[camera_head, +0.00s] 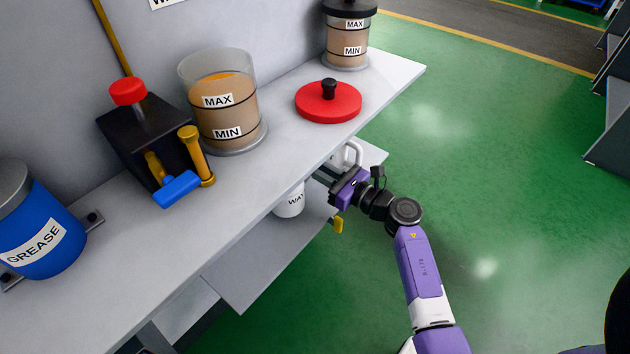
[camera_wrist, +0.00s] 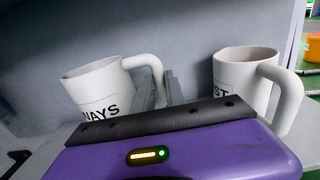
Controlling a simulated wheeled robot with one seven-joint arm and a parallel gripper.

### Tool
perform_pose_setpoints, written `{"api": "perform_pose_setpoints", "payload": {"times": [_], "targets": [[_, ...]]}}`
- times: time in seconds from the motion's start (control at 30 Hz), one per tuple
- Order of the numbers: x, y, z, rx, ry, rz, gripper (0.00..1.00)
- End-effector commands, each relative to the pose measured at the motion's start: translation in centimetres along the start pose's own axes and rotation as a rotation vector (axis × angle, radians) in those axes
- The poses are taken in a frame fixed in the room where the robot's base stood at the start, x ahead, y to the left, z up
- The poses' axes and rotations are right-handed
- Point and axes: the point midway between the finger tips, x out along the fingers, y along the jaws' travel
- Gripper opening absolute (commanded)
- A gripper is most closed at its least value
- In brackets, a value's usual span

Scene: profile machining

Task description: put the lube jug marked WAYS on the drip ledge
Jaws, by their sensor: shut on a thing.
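The white lube jug marked WAYS (camera_wrist: 97,90) is at the left of the wrist view, its handle pointing toward my gripper. In the head view this jug (camera_head: 289,201) shows only partly, below the upper ledge's front edge, with "WA" readable. My gripper (camera_head: 324,175) reaches in under that edge from the right. Its fingers (camera_wrist: 160,92) are shut on the WAYS jug's handle. The jug's base is hidden, so I cannot tell whether it touches the lower shelf (camera_head: 262,268). No label names the drip ledge; the grey upper ledge (camera_head: 255,190) holds the reservoirs.
A second white jug (camera_wrist: 243,72), its label ending in "ST", stands close right of my fingers. On the upper ledge are a grease pot (camera_head: 42,225), a black pump block (camera_head: 140,135), an open reservoir (camera_head: 222,105), a red lid (camera_head: 325,104) and a lidded reservoir (camera_head: 347,40).

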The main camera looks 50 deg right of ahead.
Motion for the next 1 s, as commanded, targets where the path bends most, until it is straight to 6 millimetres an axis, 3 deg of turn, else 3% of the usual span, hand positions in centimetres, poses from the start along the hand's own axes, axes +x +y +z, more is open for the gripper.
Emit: {"api": "perform_pose_setpoints", "payload": {"times": [0.23, 0.67, 0.7, 0.8, 1.0], "targets": [[0.0, -0.1, -3.2, 0.001, 0.000, -0.001, 0.00], [0.0, 0.0, -3.9, 0.000, -0.001, 0.000, 0.00], [0.0, 0.0, -3.9, 0.000, 0.001, -0.001, 0.19], [0.0, 0.0, -3.8, 0.000, 0.001, -0.001, 0.37], [0.0, 0.0, -3.8, 0.000, 0.001, 0.000, 0.37]]}}
